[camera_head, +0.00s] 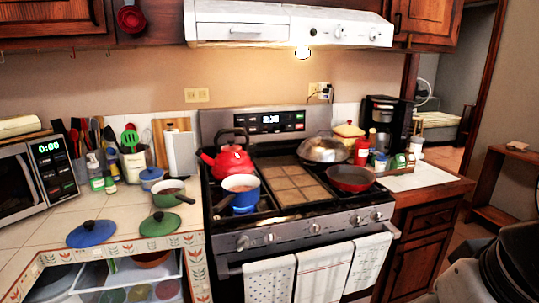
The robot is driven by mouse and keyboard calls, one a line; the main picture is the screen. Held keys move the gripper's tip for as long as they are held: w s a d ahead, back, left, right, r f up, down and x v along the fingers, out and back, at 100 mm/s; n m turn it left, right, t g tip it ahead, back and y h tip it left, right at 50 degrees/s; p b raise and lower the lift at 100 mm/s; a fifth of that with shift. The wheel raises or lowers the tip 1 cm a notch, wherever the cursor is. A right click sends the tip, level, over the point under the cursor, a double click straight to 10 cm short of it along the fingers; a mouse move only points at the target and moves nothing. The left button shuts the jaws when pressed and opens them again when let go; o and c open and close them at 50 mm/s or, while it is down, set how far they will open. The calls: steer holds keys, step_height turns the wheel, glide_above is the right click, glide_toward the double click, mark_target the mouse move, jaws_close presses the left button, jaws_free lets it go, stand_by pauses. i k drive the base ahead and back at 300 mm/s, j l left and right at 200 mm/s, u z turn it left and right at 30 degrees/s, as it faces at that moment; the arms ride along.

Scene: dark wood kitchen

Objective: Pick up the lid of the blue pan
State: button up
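A blue lid (91,234) with a dark knob lies on the tiled counter at the left, near its front edge. A blue pan (242,200) with a pale inside stands uncovered on the front left burner of the stove. A green lid (160,225) lies just right of the blue lid, apart from it. A green pan (172,196) stands uncovered behind the green lid. A smaller blue pot (151,178) stands further back on the counter. My gripper is not in view; a dark and grey part, perhaps of my arm, shows at the lower right.
A red kettle (231,161), a domed metal pan (324,149) and a red pan (350,179) are on the stove (315,213). A microwave (38,175) stands at the left. Open shelves with bowls lie below the counter edge. Counter (40,230) left of the blue lid is clear.

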mark_target(92, 234)
steer(key=u, duration=1.35)
steer(key=z, duration=0.85)
steer(key=i+j+z, duration=0.2)
steer(key=i+j, duration=0.35)
steer(key=i+j+z, duration=0.15)
steer(key=i+j, duration=0.5)
steer(key=i+j+z, duration=0.2)
steer(key=i+j, duration=0.35)
steer(key=j, duration=0.2)
